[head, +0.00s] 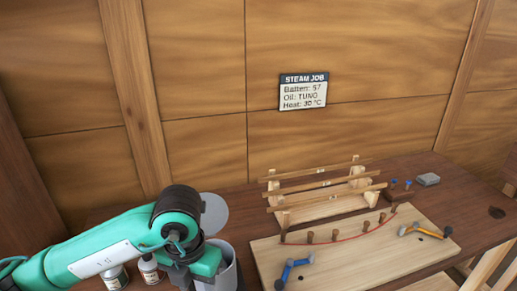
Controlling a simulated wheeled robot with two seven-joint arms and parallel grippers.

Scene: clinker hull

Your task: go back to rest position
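My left arm, teal and black, comes in from the left. My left gripper (184,276) is at the bottom edge, beside a grey bucket-like container (229,274). Its fingertips are cut off or hidden, so I cannot tell whether it is open or holds anything. My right gripper is not in view.
Bottles (148,267) stand left of the gripper. A pale board (345,262) with pegs, a red line, a blue clamp (290,270) and an orange clamp (424,231) lies right. Behind it stands a rack (287,217) of wooden strips. A sign (303,91) hangs on the wall.

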